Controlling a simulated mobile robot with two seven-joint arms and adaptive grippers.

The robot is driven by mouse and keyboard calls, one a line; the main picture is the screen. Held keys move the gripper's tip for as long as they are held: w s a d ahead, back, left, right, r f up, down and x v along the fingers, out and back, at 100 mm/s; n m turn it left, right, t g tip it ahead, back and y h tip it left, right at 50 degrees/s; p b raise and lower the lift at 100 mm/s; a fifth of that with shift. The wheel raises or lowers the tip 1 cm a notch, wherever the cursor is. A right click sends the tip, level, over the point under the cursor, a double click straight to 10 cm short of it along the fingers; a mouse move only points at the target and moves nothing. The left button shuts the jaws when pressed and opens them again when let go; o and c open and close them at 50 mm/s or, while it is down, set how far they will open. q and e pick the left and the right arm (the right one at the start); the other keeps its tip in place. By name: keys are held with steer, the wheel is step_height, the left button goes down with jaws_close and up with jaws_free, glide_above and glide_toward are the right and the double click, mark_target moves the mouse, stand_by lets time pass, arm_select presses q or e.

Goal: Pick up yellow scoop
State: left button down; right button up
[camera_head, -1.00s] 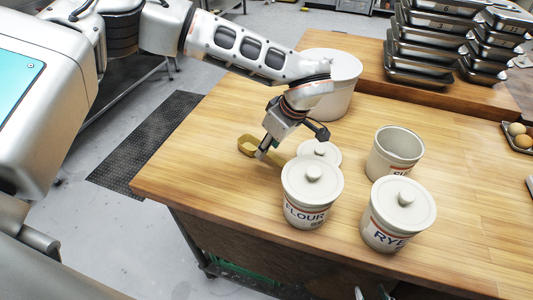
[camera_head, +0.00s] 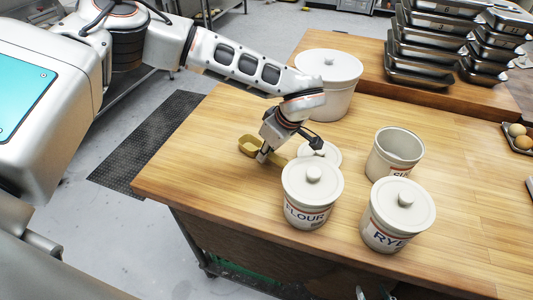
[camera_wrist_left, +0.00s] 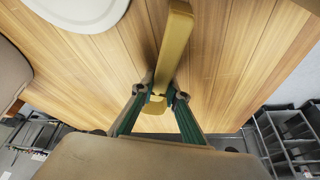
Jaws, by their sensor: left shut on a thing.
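The yellow scoop (camera_head: 248,145) is at the left part of the wooden table in the head view, beside the lidded flour canister. Its bowl shows to the left of my left gripper (camera_head: 262,158), and part of it is hidden behind the fingers. In the left wrist view the scoop's long yellow handle (camera_wrist_left: 173,45) runs between the two fingertips of my left gripper (camera_wrist_left: 157,96). The fingers are shut on the handle. I cannot tell whether the scoop touches the table.
The flour canister (camera_head: 311,205) and a lid (camera_head: 325,152) stand close to the gripper's right. A rye canister (camera_head: 397,225), an open canister (camera_head: 394,160) and a large white tub (camera_head: 343,95) stand farther right. Stacked trays (camera_head: 425,50) are at the back. The table's left corner is clear.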

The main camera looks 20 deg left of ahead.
arm_select(q)
steer(key=shift+r, duration=0.15)
step_height(320, 180, up, 18)
steer(key=s+a+f+m+t+h, duration=0.1)
steer(key=s+a+f+m+t, duration=0.15)
steer(key=a+m, duration=0.4)
steer(key=m+h+b, duration=0.1)
steer(key=m+b, duration=0.2)
glide_above(267, 175)
steer(key=s, duration=0.1)
steer(key=shift+d+f, duration=0.15)
steer(key=shift+f, duration=3.5)
steer(key=shift+d+f, duration=0.1)
steer(key=shift+f, duration=3.55)
steer(key=shift+s+f+b, duration=0.15)
steer(key=shift+f+b, duration=0.2)
steer(key=shift+f, duration=0.5)
